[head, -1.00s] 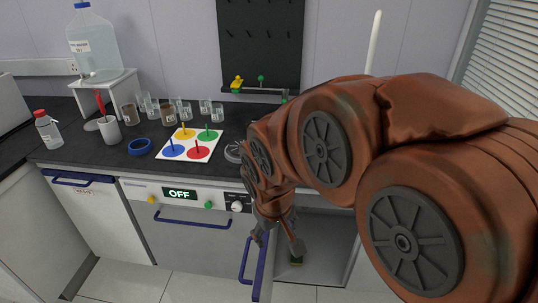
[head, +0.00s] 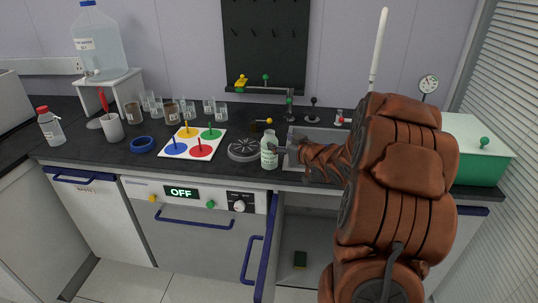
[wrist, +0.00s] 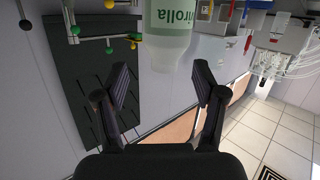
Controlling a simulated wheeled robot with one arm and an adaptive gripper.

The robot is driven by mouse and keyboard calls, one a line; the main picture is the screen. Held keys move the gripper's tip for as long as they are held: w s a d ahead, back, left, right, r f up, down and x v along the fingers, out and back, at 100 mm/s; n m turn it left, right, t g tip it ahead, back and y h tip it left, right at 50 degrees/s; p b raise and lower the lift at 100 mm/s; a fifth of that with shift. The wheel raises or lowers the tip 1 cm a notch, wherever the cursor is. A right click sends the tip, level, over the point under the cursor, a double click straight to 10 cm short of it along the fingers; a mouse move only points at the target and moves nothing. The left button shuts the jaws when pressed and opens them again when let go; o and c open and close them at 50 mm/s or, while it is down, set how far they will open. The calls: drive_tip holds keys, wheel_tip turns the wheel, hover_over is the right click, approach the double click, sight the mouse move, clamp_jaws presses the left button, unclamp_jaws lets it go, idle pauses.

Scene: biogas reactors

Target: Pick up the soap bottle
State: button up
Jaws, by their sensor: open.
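The soap bottle (head: 269,152) is a pale, translucent bottle with a white and green label. It stands upright near the front edge of the dark counter, just left of the sink. My gripper (head: 283,150) is at counter height close to the bottle's right side. In the wrist view the bottle (wrist: 174,28) shows at the top, cut off by the frame. It lies beyond the open, empty fingertips (wrist: 160,82), roughly in line with the gap between them.
A round grey disc (head: 243,150) lies close left of the bottle. Further left are a board with coloured circles (head: 193,142), a blue ring (head: 142,145) and several glass beakers. An opened cabinet door (head: 262,255) juts out below.

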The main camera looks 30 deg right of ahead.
sight(273, 136)
drive_tip(key=shift+s+d+t+y, duration=0.35)
drive_tip(key=shift+d+t+y, duration=0.1)
drive_tip(key=shift+t+y, duration=0.65)
drive_tip(key=shift+t, duration=0.1)
drive_tip(key=shift+w+a+r+p, duration=0.1)
drive_tip(key=shift+w+a+p, duration=0.15)
drive_tip(key=shift+w, duration=0.95)
drive_tip(key=shift+w+a+f+p, duration=0.1)
drive_tip(key=shift+w+a+p, duration=0.15)
drive_tip(key=shift+w, duration=0.95)
drive_tip(key=shift+w+a+r+p, duration=0.1)
drive_tip(key=shift+w+a+p, duration=0.15)
drive_tip(key=shift+w, duration=0.95)
drive_tip(key=shift+c, duration=0.2)
clamp_jaws()
